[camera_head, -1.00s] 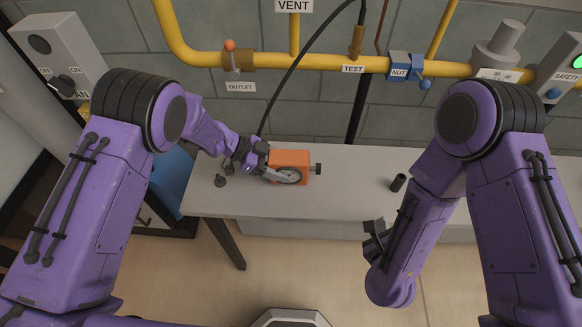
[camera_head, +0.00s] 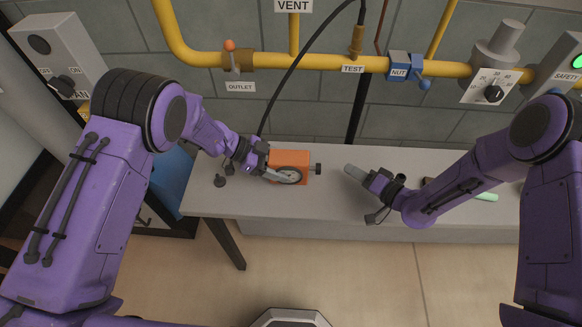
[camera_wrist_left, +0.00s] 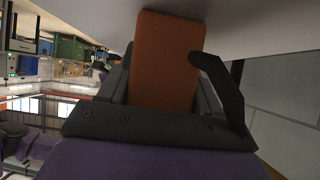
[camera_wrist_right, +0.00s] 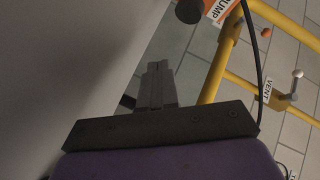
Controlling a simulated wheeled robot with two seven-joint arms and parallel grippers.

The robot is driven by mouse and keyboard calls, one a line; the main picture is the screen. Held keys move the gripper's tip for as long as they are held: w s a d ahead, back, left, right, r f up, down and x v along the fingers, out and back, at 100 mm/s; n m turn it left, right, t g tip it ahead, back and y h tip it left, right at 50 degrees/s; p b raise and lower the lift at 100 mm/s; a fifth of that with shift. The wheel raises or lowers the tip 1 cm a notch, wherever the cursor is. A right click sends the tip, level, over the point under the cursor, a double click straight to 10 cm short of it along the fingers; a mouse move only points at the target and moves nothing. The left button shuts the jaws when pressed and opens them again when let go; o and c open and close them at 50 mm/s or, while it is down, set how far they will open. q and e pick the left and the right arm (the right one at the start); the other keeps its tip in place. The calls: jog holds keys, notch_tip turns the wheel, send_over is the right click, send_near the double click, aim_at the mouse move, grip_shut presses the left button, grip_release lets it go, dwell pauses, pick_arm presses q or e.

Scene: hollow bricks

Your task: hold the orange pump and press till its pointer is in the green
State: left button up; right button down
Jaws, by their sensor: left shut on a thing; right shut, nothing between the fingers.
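The orange pump (camera_head: 290,158) lies on the grey table with a round dial (camera_head: 289,176) on its near side and a dark knob (camera_head: 318,169) on its right end. The dial's pointer and any green zone are too small to read. My left gripper (camera_head: 266,168) is shut on the pump's left end; the orange body (camera_wrist_left: 165,65) fills its jaws in the left wrist view. My right gripper (camera_head: 351,170) is shut and empty, right of the knob with a gap between. In the right wrist view its fingers (camera_wrist_right: 158,80) are together, and the pump's knob (camera_wrist_right: 189,10) and label show at the top.
A black hose (camera_head: 290,75) runs from the TEST fitting down behind the pump. Yellow pipes with valves line the wall. A light green item (camera_head: 487,197) lies at the right, partly behind my right arm.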

jog(key=a, duration=0.7)
jog(key=shift+a, duration=0.6)
jog(key=shift+s+a+r, duration=0.1)
jog(key=shift+a, duration=0.05)
dwell(1.1)
jog(key=shift+a, duration=0.4)
jog(key=shift+d, duration=3.6)
